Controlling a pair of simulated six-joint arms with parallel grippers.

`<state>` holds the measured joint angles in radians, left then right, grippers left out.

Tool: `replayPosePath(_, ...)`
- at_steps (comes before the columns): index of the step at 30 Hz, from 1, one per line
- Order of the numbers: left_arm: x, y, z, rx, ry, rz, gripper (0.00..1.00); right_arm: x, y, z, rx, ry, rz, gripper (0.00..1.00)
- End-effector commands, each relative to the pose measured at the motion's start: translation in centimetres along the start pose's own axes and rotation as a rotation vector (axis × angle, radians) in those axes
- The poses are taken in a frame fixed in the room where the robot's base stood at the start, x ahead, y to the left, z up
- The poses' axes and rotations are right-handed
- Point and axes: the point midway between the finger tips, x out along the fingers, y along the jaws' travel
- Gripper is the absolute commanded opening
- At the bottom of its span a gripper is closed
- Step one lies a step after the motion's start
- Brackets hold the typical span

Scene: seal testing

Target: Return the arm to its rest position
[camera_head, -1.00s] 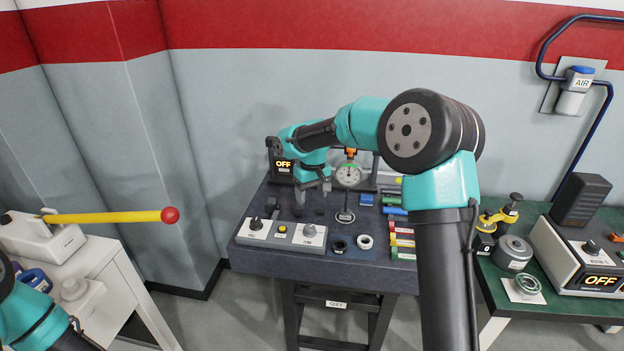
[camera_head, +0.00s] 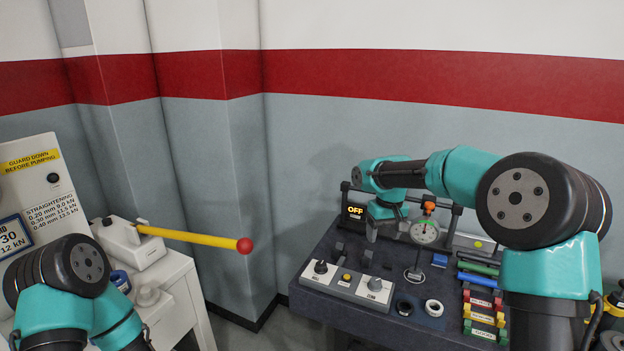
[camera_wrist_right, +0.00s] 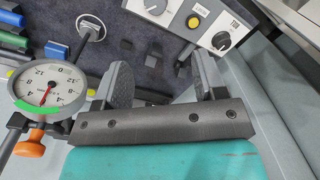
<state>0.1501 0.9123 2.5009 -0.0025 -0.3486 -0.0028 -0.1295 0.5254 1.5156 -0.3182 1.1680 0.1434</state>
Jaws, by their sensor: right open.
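My right arm reaches over the dark test table from the right in the head view. Its gripper (camera_head: 385,228) hangs above the back of the table, left of the dial gauge (camera_head: 425,232). In the right wrist view the gripper (camera_wrist_right: 165,85) is open, with its two fingers apart and nothing between them. The dial gauge (camera_wrist_right: 45,88) stands close beside it there, with its orange knob (camera_wrist_right: 29,149). My left arm shows at the lower left of the head view; its gripper is out of the picture.
A control box with knobs (camera_head: 346,286) sits at the table's front left. Coloured blocks (camera_head: 483,315) lie at the right, near a white ring (camera_head: 434,308). An OFF display (camera_head: 355,211) stands behind the gripper. A yellow lever with a red ball (camera_head: 245,246) sticks out from a white press at left.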

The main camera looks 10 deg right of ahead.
Motion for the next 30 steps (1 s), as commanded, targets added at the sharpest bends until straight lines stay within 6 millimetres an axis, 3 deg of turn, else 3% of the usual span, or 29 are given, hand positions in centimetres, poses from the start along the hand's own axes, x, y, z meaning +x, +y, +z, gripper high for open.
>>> replayPosePath(5,0.0,0.0,0.0,0.000,0.000,0.000,0.59,3.7,-4.0,1.2,-0.013,-0.025,-0.068,0.65)
replayPosePath(7,0.0,0.0,0.0,0.000,0.000,0.000,0.59,6.1,-6.4,2.2,-0.013,-0.039,-0.110,0.65)
replayPosePath(12,0.0,0.0,0.0,0.000,0.000,0.000,0.59,14.5,-10.4,5.9,0.023,-0.066,-0.209,0.65)
replayPosePath(21,0.0,0.0,0.0,0.000,0.000,0.000,0.59,28.3,-9.3,12.8,0.116,-0.027,-0.277,0.65)
replayPosePath(27,0.0,0.0,0.0,0.000,0.000,0.000,0.59,35.1,-8.1,19.1,0.181,0.010,-0.294,0.65)
replayPosePath(30,0.0,0.0,0.0,0.000,0.000,0.000,0.59,37.5,-7.6,22.5,0.216,0.031,-0.296,0.65)
